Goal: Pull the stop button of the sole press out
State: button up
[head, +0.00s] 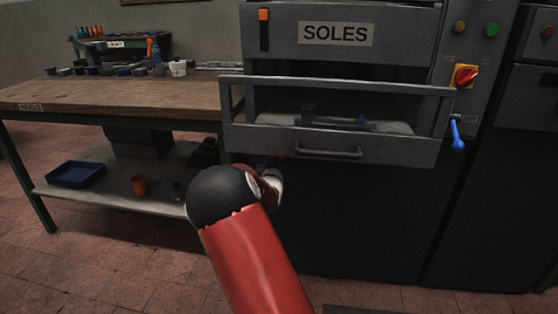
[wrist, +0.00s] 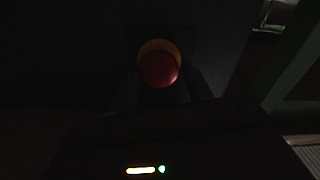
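The stop button (wrist: 159,69) of the sole press (head: 330,205) is a round red head on a yellow base, at upper centre in the wrist view. In the head view it is hidden. My gripper (wrist: 161,82) shows dimly in the wrist view, one dark finger on each side of the button. The fingers look apart, with nothing clearly held; the picture is too dark to show any contact. In the head view my red arm reaches to the dark lower front of the press, below the drawer-like guard, and hides most of the gripper.
A wooden workbench (head: 120,96) with tools and a lower shelf stands left of the press. The guard with its handle (head: 328,152) is above my arm. A red-on-yellow switch (head: 466,76) and a blue lever (head: 457,134) are on the right. Floor is open at lower left.

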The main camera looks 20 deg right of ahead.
grip_shut()
jog(key=c, duration=1)
grip_release()
jog(key=shift+s+a+f+b, duration=0.1)
jog(key=shift+s+a+b, duration=0.2)
jog(key=shift+s+b, duration=0.35)
jog(key=o, duration=1.4)
jog(key=shift+w, duration=0.1)
jog(key=shift+c, duration=0.2)
jog(key=v, duration=0.7)
jog(key=shift+s+a, duration=0.3)
jog(key=shift+s, duration=0.1)
